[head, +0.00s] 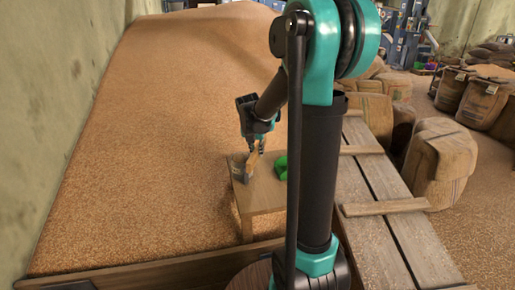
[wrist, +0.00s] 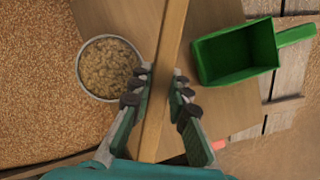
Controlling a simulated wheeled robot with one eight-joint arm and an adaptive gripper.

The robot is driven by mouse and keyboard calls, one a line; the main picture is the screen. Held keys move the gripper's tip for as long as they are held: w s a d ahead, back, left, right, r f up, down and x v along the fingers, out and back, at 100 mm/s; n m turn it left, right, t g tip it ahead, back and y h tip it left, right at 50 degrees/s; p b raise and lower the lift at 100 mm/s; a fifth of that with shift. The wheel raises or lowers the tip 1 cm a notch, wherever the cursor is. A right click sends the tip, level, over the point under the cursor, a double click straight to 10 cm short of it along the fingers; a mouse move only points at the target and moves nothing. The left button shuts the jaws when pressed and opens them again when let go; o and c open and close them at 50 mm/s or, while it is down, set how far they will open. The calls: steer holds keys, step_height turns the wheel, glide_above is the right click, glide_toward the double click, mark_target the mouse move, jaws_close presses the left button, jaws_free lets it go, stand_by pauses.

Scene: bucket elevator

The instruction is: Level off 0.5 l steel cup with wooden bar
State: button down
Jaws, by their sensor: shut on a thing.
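My gripper (wrist: 160,92) is shut on the wooden bar (wrist: 170,40), which runs lengthwise between the fingers in the wrist view. The bar also shows in the head view (head: 253,159), above the small table. The steel cup (wrist: 78,72) stands left of the bar and is full of grain in the wrist view. The bar appears beside the cup's mouth there, not across it. In the head view the cup (head: 239,168) is partly hidden behind my gripper (head: 257,147). Whether the bar touches the cup or table, I cannot tell.
A green scoop (wrist: 236,52) lies right of the bar on the small wooden table (head: 262,193). A large grain heap (head: 160,130) fills the left. A plank walkway (head: 385,215) and full sacks (head: 440,160) are on the right.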

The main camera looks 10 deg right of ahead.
steer(key=shift+f, duration=0.5)
steer(key=shift+w+a, duration=0.15)
steer(key=shift+a, duration=0.1)
steer(key=w+a+r, duration=0.2)
steer(key=w+a, duration=0.1)
steer(key=a, duration=0.3)
steer(key=w+a+r, duration=0.2)
steer(key=w+a, duration=0.1)
steer(key=a, duration=0.2)
steer(key=shift+w+a+r, duration=0.25)
steer(key=shift+w+a, duration=0.15)
stand_by(1.4)
stand_by(0.4)
